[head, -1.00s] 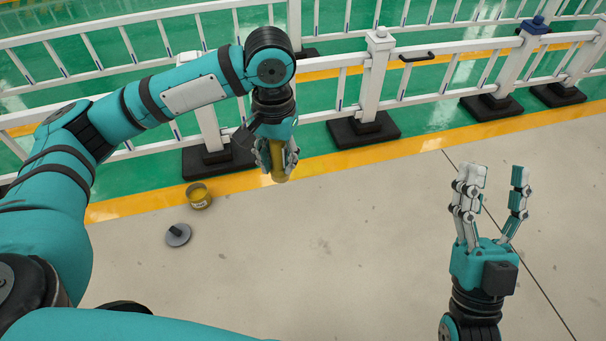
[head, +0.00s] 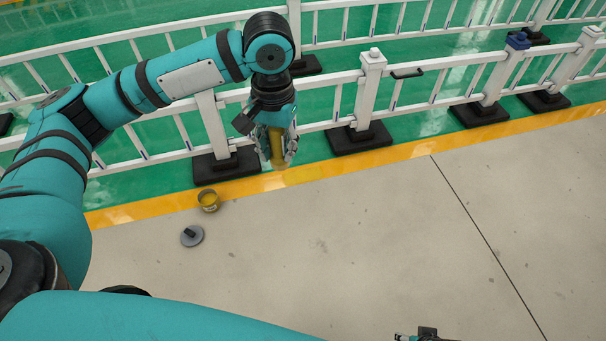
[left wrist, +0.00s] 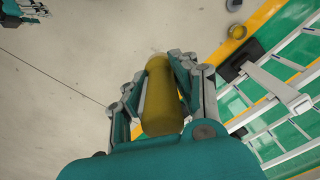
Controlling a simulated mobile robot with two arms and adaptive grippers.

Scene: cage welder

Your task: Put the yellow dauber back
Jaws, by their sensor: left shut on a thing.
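The yellow dauber (head: 277,152) is held between the fingers of my left gripper (head: 276,158), which is shut on it. It points down over the yellow floor line, above the floor. In the left wrist view the dauber (left wrist: 161,95) shows as a long dull-yellow cylinder between the fingers. An open can with yellow inside (head: 208,200) stands on the floor left of and below the gripper, apart from it. My right gripper (left wrist: 24,12) shows only in part at the top left of the wrist view; its jaw state is unclear.
A grey disc with a dark handle (head: 192,235) lies on the floor near the can. A white fence (head: 370,90) on black feet (head: 359,137) runs behind the yellow line (head: 400,153), close to my left gripper. The concrete floor to the right is clear.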

